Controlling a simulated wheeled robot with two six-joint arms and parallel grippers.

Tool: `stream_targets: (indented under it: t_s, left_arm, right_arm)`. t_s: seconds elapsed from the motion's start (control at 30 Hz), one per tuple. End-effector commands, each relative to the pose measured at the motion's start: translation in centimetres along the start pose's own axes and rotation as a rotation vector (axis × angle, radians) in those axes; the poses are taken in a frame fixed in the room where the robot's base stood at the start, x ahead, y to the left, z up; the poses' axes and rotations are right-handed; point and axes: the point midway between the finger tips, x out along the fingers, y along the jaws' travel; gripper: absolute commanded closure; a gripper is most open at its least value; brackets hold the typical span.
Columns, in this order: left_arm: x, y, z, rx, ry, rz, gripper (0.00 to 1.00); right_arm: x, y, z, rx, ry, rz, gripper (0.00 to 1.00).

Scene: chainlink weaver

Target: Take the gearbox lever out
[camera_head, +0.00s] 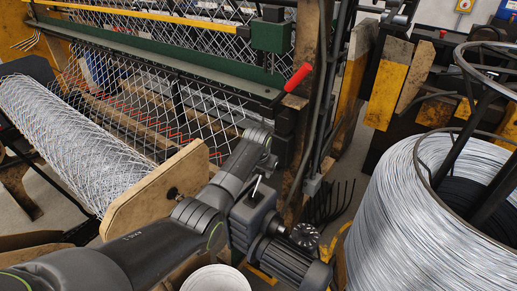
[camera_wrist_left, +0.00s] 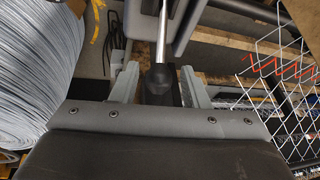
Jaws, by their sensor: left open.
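The gearbox lever (camera_head: 255,187) is a short silver rod standing up from the dark grey gearbox (camera_head: 252,218). In the left wrist view its silver rod (camera_wrist_left: 162,35) and black end (camera_wrist_left: 159,78) lie between the two grey fingers of my left gripper (camera_wrist_left: 158,72). The fingers are open, with a gap on each side of the black end. In the head view my left gripper (camera_head: 267,163) is just above the lever, and its fingertips are hard to make out. My right gripper is not in view.
A large wire coil (camera_head: 430,225) stands to the right. A mesh roll (camera_head: 75,140) with a wooden end plate (camera_head: 155,190) lies left. A red-handled lever (camera_head: 298,77) rises behind. A white bucket (camera_head: 215,280) is in front.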

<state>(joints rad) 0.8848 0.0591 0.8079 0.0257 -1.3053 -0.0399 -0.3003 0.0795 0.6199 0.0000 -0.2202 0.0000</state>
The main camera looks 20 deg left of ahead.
Motion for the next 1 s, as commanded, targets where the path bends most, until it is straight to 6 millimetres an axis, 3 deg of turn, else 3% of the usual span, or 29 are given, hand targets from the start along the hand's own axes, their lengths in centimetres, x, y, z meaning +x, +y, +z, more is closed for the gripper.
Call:
stream_targets:
  t_s: [0.7,1.0]
  left_arm:
    - [-11.0,-0.1,-0.2,0.001,0.006,-0.002,0.59]
    - [-12.7,-0.1,-0.2,0.000,0.004,-0.002,0.59]
  right_arm:
    - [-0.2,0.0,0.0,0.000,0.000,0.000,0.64]
    - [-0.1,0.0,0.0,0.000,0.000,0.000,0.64]
